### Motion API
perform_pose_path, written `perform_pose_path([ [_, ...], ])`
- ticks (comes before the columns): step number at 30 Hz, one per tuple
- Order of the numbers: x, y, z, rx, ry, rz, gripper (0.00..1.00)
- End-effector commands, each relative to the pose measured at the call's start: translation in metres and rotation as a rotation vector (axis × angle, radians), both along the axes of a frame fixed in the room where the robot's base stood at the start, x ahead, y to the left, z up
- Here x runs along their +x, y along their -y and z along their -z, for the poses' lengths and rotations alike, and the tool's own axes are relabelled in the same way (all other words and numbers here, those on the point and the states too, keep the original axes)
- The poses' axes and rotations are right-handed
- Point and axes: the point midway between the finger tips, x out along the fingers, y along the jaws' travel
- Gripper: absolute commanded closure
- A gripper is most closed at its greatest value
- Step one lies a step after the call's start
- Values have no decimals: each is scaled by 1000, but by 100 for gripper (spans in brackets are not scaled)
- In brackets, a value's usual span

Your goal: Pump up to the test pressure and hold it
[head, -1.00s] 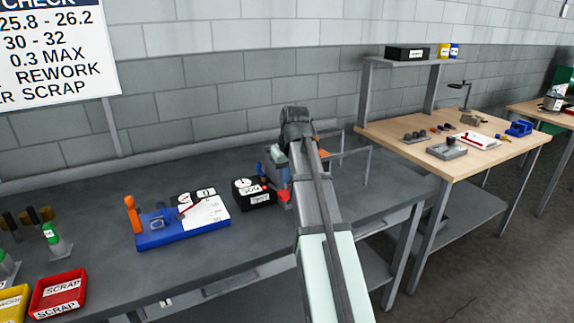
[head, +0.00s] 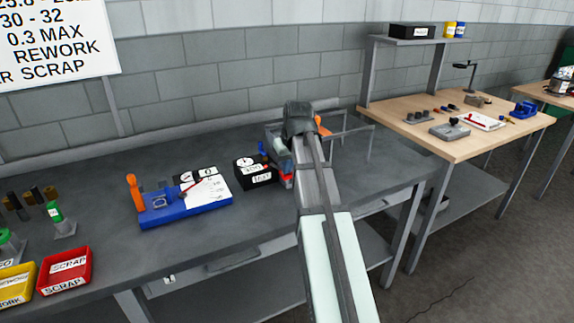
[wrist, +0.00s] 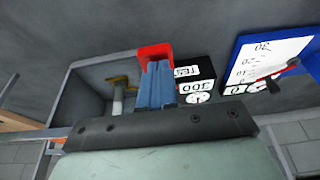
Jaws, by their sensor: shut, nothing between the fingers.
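My gripper (wrist: 155,85) is shut and empty in the wrist view, its blue fingers together. The fingertips are at a red block-like part (wrist: 155,55), probably the pump's handle; I cannot tell whether they touch it. In the head view my arm hides most of this spot, and a bit of red (head: 287,180) shows beside it. A black gauge box (head: 255,172) stands just left of it. Its white dial and labels reading 300 and TEST show in the wrist view (wrist: 195,80); the dial's needle is too small to read.
A clear-walled enclosure (head: 352,140) stands right of my gripper; a brass fitting (wrist: 120,82) is in it in the wrist view. A blue fixture (head: 165,217) with an orange lever stands left. Red (head: 65,270) and yellow bins are far left. Bare bench lies in front.

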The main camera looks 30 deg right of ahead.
Motion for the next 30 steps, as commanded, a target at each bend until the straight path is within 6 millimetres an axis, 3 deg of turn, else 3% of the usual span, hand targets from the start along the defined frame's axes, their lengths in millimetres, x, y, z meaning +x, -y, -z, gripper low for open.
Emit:
perform_pose_path([
  [7, -14, -1, 20, 2, 119, 2, 100],
  [21, -19, 0, 63, 0, 112, 0, 100],
  [30, -19, 0, 76, 0, 110, 0, 100],
])
